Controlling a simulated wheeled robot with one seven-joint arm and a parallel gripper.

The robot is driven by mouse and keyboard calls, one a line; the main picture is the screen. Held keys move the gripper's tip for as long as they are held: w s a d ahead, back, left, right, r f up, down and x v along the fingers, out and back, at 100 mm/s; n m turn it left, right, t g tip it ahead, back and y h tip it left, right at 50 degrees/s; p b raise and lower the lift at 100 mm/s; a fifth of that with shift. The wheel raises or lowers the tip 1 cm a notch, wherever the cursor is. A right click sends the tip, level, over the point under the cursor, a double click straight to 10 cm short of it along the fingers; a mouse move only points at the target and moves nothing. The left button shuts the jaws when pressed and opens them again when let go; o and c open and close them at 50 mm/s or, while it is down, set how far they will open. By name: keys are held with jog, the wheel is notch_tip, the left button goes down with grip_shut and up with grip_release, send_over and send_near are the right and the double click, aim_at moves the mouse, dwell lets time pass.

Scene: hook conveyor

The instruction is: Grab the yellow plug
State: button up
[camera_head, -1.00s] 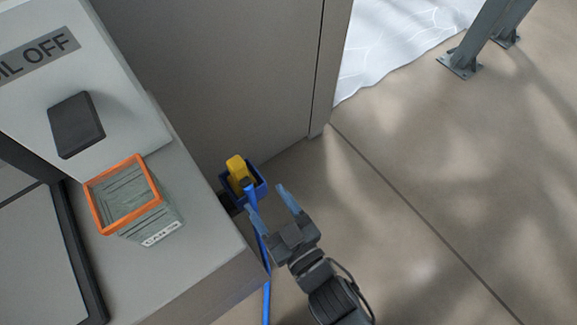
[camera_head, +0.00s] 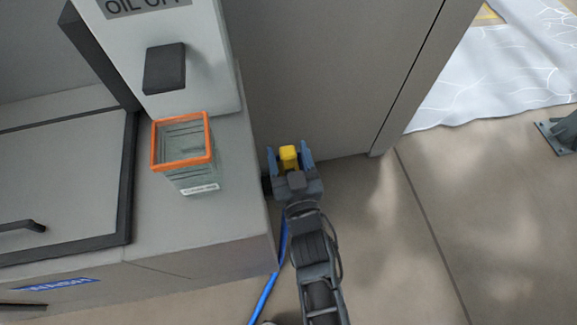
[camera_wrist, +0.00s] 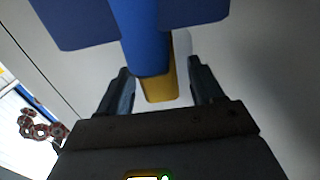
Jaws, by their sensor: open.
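The yellow plug (camera_head: 289,155) shows between the two fingers of my gripper (camera_head: 289,160) in the head view, close to the grey cabinet wall. In the wrist view the plug (camera_wrist: 160,88) is a yellow block between my open fingers (camera_wrist: 162,88), with a gap on each side. A thick blue cable or cylinder (camera_wrist: 143,40) covers part of it there. The blue socket box around the plug is mostly hidden by my gripper in the head view; blue side parts (camera_wrist: 75,22) show in the wrist view.
A grey cabinet (camera_head: 215,240) stands just left of my gripper, with an orange-rimmed bin (camera_head: 209,140) on top. A tall grey panel (camera_head: 335,80) stands behind. A blue hose (camera_head: 266,297) runs along the floor.

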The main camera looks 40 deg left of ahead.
jog(key=shift+a, duration=0.1)
grip_shut()
dwell(0.6)
